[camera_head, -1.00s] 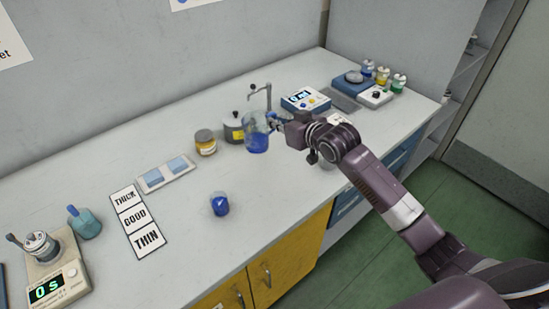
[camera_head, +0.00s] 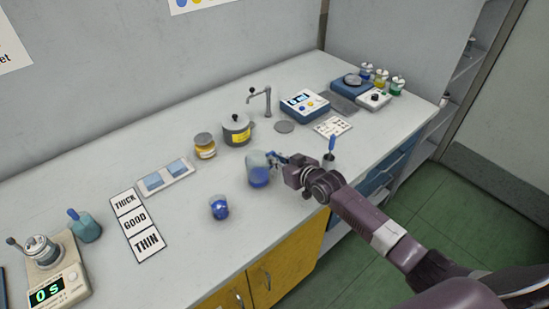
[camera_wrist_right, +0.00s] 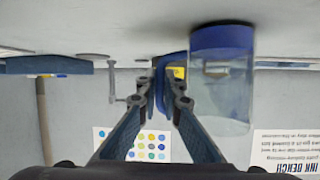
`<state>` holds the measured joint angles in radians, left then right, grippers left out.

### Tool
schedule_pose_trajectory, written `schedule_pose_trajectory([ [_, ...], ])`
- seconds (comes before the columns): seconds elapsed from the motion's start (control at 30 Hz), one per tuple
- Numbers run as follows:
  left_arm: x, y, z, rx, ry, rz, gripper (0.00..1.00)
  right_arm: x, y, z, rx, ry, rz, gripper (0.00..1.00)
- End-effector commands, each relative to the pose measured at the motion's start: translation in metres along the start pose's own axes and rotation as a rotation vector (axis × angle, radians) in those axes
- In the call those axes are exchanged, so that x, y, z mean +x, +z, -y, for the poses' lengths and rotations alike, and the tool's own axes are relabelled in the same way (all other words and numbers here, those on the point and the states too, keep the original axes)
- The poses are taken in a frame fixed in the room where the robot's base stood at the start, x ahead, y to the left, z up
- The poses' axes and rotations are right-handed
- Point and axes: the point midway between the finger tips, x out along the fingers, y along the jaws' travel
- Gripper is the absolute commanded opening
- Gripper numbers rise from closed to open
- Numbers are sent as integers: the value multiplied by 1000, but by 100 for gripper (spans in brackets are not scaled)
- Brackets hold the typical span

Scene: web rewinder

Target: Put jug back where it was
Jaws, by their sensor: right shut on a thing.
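The jug (camera_head: 259,178) is clear with blue liquid in the bottom, right of the middle of the bench in the head view. My right gripper (camera_head: 280,160) is at its right side, shut on the jug's handle. In the right wrist view, which is upside down, the jug (camera_wrist_right: 222,85) stands beside the fingertips (camera_wrist_right: 173,88), with the blue handle between them. The jug looks upright and low over the bench; I cannot tell whether its base touches. My left gripper is not in view.
A blue-handled tool (camera_head: 331,146) and a card (camera_head: 333,126) are to the right.

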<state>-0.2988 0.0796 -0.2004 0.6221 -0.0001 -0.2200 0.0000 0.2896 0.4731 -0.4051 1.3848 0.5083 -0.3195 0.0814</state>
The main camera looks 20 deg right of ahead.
Motion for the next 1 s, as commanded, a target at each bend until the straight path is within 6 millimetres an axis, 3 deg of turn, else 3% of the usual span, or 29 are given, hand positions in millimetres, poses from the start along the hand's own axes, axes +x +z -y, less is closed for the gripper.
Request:
schedule_pose_trajectory([
  [0.23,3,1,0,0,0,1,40,1,2,0,1,-1,-2,0],
  [0.3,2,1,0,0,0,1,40,1,2,0,1,0,-1,12],
  [0.43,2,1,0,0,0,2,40,1,2,0,1,0,0,24],
  [0.77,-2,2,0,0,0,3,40,-1,-2,0,1,-1,-1,24],
  [1.0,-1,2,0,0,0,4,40,-28,0,0,1,-1,1,24],
])
